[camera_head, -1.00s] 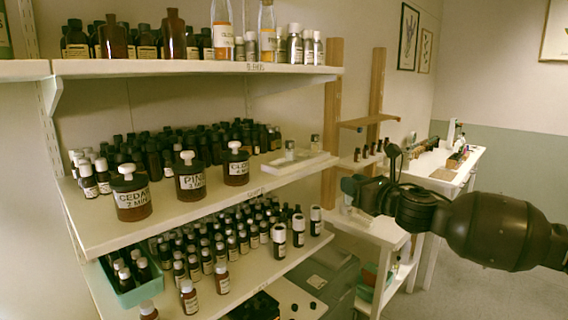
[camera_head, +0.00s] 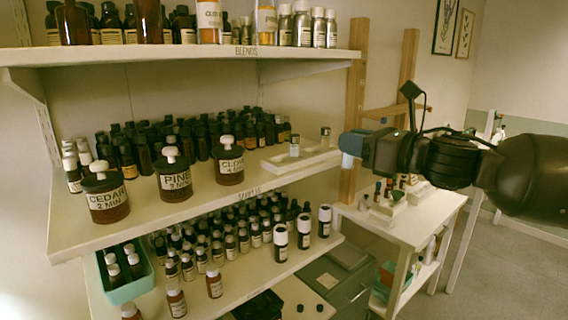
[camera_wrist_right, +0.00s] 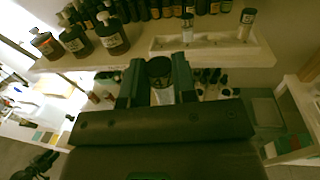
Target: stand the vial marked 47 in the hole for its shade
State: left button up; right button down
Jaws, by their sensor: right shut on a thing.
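My right gripper (camera_head: 350,150) is to the right of the middle shelf, just right of the white rack. In the right wrist view, its fingers (camera_wrist_right: 157,82) are shut on a vial (camera_wrist_right: 162,78) with a dark top and a pale label. I cannot read the number on it. The white rack (camera_head: 290,167) lies at the right end of the middle shelf. It also shows in the right wrist view (camera_wrist_right: 205,52), beyond the fingers. Two small vials stand in it, one on the left (camera_head: 294,147) and one on the right (camera_head: 325,138). My left gripper is out of view.
Brown jars marked CEDAR (camera_head: 106,200), PINE (camera_head: 174,180) and CLOVE (camera_head: 230,165) stand along the shelf's front, left of the rack. Dark bottles crowd behind. The upper shelf (camera_head: 200,56) hangs above. Several bottles fill the lower shelf. A side table (camera_head: 405,222) stands right.

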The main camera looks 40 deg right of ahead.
jog(key=shift+w+a, duration=0.25)
jog(key=shift+a, duration=0.05)
jog(key=x, duration=1.5)
jog(key=shift+w+a+b, duration=0.25)
jog(key=shift+w+b, duration=0.05)
jog(key=shift+w, duration=0.05)
jog(key=shift+w+a+f, duration=0.1)
jog(key=shift+w, duration=0.35)
jog(key=shift+w+a, duration=0.1)
jog(key=shift+w, duration=0.1)
jog(key=shift+w+a+f+p, duration=0.1)
jog(key=shift+w+f+p, duration=0.15)
jog(key=shift+f, duration=0.35)
jog(key=shift+s+f, duration=0.1)
jog(key=shift+f, duration=1.05)
